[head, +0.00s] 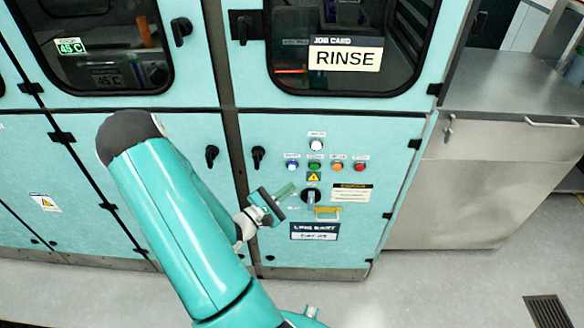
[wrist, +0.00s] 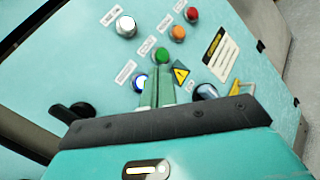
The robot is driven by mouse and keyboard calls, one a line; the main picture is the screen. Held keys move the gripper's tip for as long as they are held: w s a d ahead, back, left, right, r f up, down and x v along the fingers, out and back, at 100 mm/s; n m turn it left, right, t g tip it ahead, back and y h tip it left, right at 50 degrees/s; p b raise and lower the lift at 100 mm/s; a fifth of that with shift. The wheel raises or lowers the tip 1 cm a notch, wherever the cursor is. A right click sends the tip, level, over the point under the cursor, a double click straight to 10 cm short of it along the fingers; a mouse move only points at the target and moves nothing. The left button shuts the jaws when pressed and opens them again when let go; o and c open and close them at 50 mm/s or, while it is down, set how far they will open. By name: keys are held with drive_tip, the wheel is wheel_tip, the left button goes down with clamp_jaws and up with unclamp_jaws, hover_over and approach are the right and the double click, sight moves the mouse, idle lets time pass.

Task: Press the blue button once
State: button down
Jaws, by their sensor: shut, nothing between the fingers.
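The blue button (head: 292,165) is the leftmost in a row of coloured buttons on the teal cabinet front. In the wrist view, the blue button (wrist: 139,82) shows just left of my fingers, which hide part of it. My gripper (head: 288,190) is shut and empty. In the head view its fingertips appear a little below the blue button. In the wrist view, my gripper (wrist: 157,80) overlaps the panel between the blue button and a yellow warning sign. I cannot tell whether the fingertips touch the panel.
A white button (head: 316,145) sits above the row. Green (head: 314,166), orange (head: 337,167) and red (head: 359,167) buttons lie right of the blue one. A dark rotary knob (head: 310,196) is below. Black door handles (head: 258,157) stand out to the left.

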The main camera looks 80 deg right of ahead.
sight(292, 166)
drive_tip(key=shift+w+d, duration=0.25)
drive_tip(key=shift+d, duration=0.95)
drive_tip(key=shift+w+d, duration=0.25)
drive_tip(key=shift+d, duration=0.9)
drive_tip(key=shift+w+d, duration=0.1)
drive_tip(key=shift+d, duration=0.3)
